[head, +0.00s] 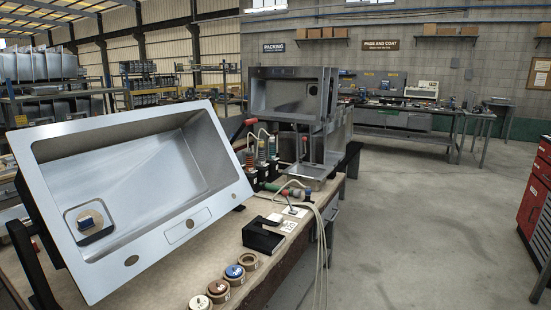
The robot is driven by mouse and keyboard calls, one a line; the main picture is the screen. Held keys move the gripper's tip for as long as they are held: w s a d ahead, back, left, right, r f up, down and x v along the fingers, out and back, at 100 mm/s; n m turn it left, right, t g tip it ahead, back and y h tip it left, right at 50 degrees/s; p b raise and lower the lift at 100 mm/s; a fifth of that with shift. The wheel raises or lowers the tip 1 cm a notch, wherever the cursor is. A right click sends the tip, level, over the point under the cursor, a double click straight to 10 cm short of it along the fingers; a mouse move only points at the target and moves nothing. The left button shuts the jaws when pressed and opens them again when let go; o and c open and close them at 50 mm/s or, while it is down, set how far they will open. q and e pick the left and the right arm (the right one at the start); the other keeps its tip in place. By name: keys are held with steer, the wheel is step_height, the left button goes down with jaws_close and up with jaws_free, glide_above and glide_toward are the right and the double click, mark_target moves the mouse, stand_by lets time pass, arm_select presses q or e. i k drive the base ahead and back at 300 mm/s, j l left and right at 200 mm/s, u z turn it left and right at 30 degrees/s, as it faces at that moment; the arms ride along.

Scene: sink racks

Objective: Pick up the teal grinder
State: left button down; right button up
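Neither of my grippers shows in the head view.
A large steel sink (150,187) is tilted on the bench at left. A black holder (263,236) and several tape rolls (219,291) lie nearer. More sinks (290,93) are stacked behind. A red tool cabinet (536,192) stands right; the floor between is clear.

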mark_target(271, 160)
steer(key=i+l+z, duration=0.35)
steer(key=i, duration=0.2)
steer(key=i+l+z, duration=0.35)
steer(key=i, duration=0.25)
steer(key=i+z, duration=0.35)
steer(key=i, duration=0.25)
steer(key=i+u, duration=0.25)
steer(key=i, duration=0.15)
steer(key=i+l+u, duration=0.2)
steer(key=i, duration=0.2)
steer(key=i+l+u, duration=0.25)
steer(key=i, duration=0.2)
steer(key=j, duration=0.1)
